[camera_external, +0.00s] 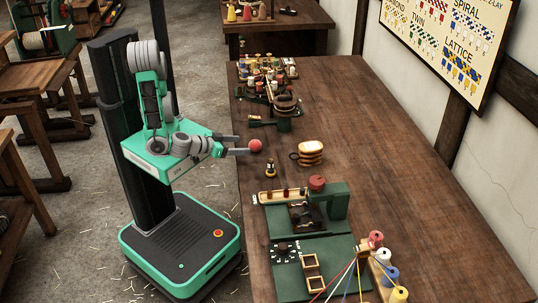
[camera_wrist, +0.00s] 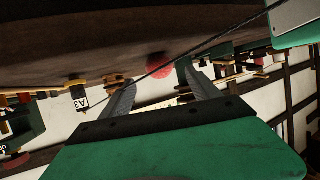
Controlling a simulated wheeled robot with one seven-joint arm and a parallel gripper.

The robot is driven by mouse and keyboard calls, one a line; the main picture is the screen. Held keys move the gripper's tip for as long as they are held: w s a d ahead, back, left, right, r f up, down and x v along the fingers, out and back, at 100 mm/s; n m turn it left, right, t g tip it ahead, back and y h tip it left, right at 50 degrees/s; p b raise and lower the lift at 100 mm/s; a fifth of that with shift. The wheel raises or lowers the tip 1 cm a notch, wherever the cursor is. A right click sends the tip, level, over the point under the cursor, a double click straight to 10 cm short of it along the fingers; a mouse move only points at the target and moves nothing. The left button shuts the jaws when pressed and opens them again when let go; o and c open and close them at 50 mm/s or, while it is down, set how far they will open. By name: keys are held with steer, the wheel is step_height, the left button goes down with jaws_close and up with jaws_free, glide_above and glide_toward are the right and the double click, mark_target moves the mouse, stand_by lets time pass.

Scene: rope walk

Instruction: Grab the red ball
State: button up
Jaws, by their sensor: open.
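The red ball (camera_external: 255,145) is small and round and shows just beyond my fingertips, over the near left edge of the workbench. It also shows in the wrist view (camera_wrist: 159,66), in line with the gap between the two fingers, its upper part against the dark brown surface. My gripper (camera_external: 244,145) is open, its two grey fingers apart and pointing at the ball. In the wrist view the fingers (camera_wrist: 159,75) stand to either side below the ball. I cannot tell whether the ball touches a finger or what supports it.
The long wooden workbench (camera_external: 375,160) is clear on its right side. A green fixture (camera_external: 335,207) and coloured spools (camera_external: 385,270) stand nearer; several small items crowd the far end.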

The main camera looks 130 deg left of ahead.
mark_target(250, 145)
steer(key=shift+w+a, duration=0.15)
steer(key=shift+a, duration=0.2)
steer(key=shift+x, duration=3.55)
steer(key=shift+f, duration=0.1)
steer(key=shift+c, duration=0.4)
steer(key=c, duration=1.3)
